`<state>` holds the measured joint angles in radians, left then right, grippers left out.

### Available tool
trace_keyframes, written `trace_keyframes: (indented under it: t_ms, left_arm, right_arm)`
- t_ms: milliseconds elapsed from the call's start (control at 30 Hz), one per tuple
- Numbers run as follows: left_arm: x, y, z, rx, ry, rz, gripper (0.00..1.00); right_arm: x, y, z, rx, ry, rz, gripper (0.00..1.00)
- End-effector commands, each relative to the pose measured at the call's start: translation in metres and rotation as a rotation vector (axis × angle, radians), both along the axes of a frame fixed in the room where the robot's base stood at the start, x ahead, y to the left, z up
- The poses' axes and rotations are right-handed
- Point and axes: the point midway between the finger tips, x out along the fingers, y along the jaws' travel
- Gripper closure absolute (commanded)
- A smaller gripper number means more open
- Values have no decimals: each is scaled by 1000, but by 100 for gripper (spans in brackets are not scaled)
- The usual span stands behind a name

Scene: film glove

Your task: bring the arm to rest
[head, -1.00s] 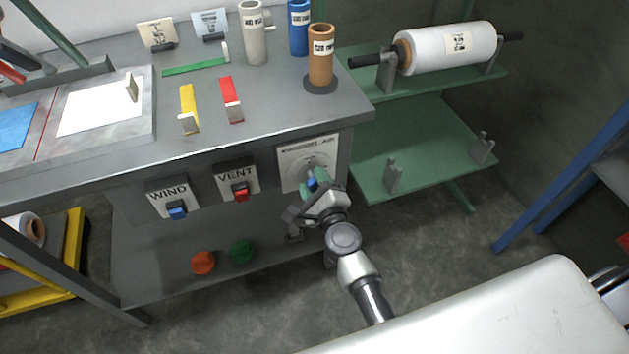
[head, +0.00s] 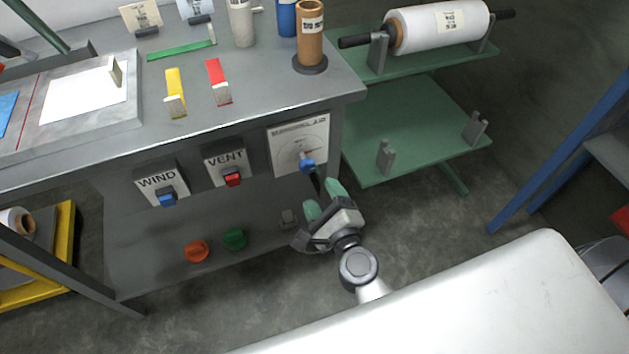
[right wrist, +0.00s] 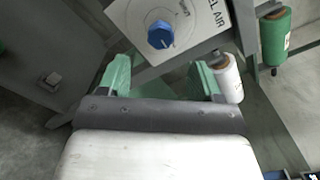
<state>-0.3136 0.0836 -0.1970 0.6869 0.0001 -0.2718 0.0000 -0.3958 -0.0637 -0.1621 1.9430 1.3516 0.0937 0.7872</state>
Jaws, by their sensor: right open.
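My right gripper (head: 324,199) is in front of the bench, a little below the dial panel (head: 291,154). Its green-tipped jaws are open, with nothing seen between them, and in the right wrist view (right wrist: 160,78) they stand apart. The blue dial knob (head: 307,164) sits on the white panel, just beyond the jaws and apart from them. The knob also shows in the right wrist view (right wrist: 161,35), above and between the fingers. My left gripper is not in view.
The grey bench (head: 240,90) carries yellow and red tabs and several cylinders. WIND (head: 166,200) and VENT (head: 232,179) switches are on its front. A green rack (head: 425,120) with a white film roll (head: 437,24) stands to the right. Open floor lies below the rack.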

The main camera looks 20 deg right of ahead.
Motion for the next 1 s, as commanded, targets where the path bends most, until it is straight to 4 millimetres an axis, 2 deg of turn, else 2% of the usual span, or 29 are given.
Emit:
trace_keyframes:
  t_ms: [33,200,767,867,967,1000]
  left_arm:
    - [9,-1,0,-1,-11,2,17]
    - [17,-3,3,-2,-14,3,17]
    - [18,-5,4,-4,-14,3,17]
    - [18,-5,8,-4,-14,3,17]
    - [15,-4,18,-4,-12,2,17]
    - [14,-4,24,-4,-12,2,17]
  right_arm:
    - [-6,0,-2,-1,1,1,35]
    - [-15,0,0,1,0,0,35]
    - [-15,0,0,-3,2,1,35]
    - [-16,3,-12,-67,31,17,35]
    - [-20,10,-46,-245,109,73,35]
    - [-24,14,-67,-346,153,111,35]
